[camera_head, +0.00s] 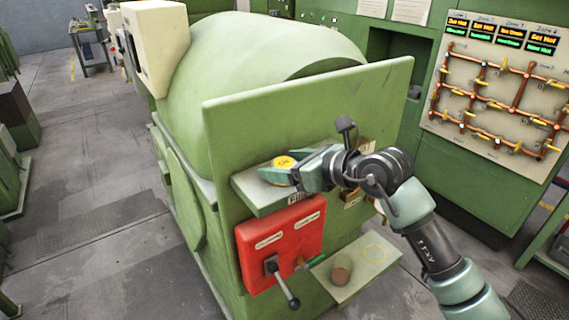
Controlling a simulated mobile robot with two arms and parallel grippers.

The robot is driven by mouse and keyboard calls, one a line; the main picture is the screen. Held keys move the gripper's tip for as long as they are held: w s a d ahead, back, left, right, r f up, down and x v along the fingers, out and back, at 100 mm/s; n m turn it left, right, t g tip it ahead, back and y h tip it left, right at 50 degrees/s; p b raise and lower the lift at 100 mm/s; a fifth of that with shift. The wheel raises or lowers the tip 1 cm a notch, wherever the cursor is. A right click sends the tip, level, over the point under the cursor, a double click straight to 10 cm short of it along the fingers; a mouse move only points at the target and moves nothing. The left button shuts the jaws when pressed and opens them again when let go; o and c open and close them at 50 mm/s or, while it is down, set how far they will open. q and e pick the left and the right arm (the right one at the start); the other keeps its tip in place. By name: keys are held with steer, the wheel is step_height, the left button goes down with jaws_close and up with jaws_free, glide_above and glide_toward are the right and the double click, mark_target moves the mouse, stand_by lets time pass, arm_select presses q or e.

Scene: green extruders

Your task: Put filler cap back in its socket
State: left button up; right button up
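A round yellow cap (285,162) with dark marking on its top is at the upper shelf (262,198) on the front of the green machine. My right gripper (290,176) reaches in from the right, with its fingers right at the cap. The fingers hide the cap's lower edge and whatever is under it, so I cannot tell whether the cap is gripped or how it sits in a socket. My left gripper is not in view.
A red panel (281,240) with a black lever (284,283) is below the upper shelf. A tall green plate (305,115) rises behind. Grey floor is open at left.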

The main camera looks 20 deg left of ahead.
steer(key=shift+r, duration=0.3)
steer(key=b+v, duration=0.3)
steer(key=v, duration=0.9)
steer(key=shift+b, duration=0.35)
